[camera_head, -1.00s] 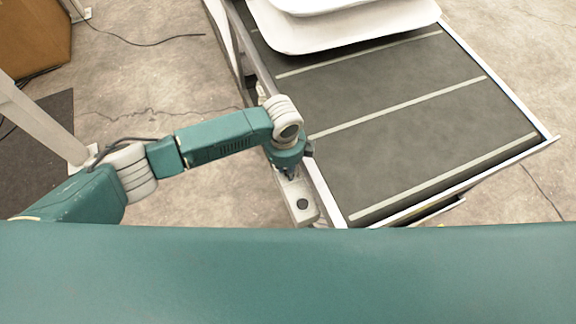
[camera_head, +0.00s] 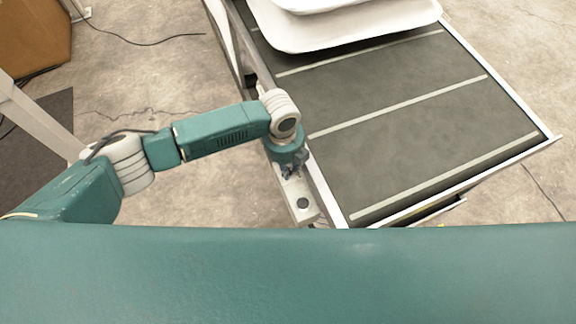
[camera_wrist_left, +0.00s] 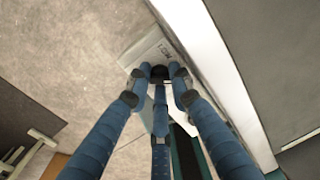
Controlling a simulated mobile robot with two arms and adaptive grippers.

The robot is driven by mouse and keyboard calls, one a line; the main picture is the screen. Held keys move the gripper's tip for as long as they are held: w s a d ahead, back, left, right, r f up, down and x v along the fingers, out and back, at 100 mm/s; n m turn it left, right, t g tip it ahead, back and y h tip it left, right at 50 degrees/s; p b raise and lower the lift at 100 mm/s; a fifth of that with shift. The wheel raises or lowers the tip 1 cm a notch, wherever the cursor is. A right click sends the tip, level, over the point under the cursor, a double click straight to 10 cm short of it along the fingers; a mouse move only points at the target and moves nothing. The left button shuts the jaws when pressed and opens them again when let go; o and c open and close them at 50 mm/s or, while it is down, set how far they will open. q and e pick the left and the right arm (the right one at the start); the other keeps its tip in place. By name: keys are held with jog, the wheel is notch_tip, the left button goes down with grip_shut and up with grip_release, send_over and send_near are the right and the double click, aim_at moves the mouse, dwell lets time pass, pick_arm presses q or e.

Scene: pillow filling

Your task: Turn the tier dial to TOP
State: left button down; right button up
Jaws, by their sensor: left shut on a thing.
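The control panel (camera_head: 305,211) is a pale box fixed along the left edge of the conveyor, with a dark round button on its near end. My left gripper (camera_head: 291,173) points down over the panel's farther part. In the left wrist view its blue fingers close around a small dark knob, the tier dial (camera_wrist_left: 159,72), on the panel (camera_wrist_left: 150,46). Small dark marking shows beside the dial, too small to read. The fingers hide most of the dial, so its setting cannot be told. My right gripper is not in view.
The dark conveyor belt (camera_head: 400,119) with pale cross stripes lies right of the panel, behind a metal rail. White pillows (camera_head: 345,29) lie stacked at its far end. A wooden cabinet (camera_head: 38,38) stands far left. Open concrete floor lies left of the conveyor.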

pick_arm(q)
jog(key=shift+w, duration=0.2)
jog(key=c, duration=1.6)
grip_release()
jog(key=shift+o, duration=0.2)
jog(key=shift+s, duration=0.1)
jog(key=shift+s, duration=0.1)
